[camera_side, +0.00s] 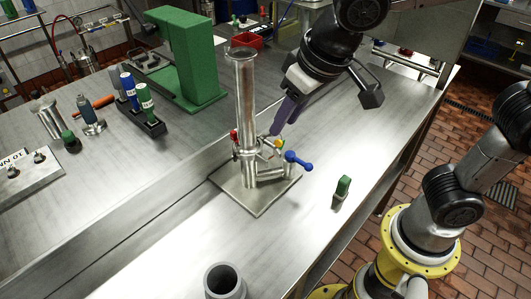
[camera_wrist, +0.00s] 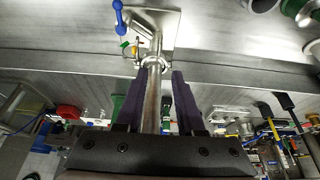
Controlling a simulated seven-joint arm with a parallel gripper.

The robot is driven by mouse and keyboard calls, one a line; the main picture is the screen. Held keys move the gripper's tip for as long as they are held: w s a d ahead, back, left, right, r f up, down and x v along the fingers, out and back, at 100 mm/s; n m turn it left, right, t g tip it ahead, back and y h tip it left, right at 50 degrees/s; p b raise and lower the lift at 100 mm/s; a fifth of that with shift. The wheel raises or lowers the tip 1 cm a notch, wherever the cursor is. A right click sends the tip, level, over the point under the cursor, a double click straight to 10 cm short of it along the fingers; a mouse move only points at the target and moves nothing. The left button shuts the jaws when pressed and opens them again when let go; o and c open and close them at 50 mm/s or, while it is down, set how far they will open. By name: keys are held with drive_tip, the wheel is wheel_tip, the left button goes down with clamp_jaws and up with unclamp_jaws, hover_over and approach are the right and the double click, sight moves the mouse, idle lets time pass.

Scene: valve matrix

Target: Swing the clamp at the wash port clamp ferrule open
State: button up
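A steel valve assembly with a tall vertical pipe (camera_side: 244,95) stands on a square plate (camera_side: 258,205). Low on it are a red knob (camera_side: 233,135), a small yellow and green part (camera_side: 279,144) and a blue valve handle (camera_side: 298,160). In the wrist view a ring-like clamp joint (camera_wrist: 153,63) sits on the pipe (camera_wrist: 153,100); I cannot tell whether it is the wash port clamp or whether it is shut. My gripper (camera_side: 274,132) points down, right of the pipe and just above the small coloured parts. In the wrist view its purple fingers (camera_wrist: 158,73) are apart, with the pipe showing between them.
A large green stand (camera_side: 185,60) and a rack of bottles (camera_side: 148,122) are at the back left.

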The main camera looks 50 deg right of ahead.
sight(263, 158)
drive_tip(key=x, duration=1.3)
drive_tip(key=shift+f, duration=0.1)
clamp_jaws()
idle(1.0)
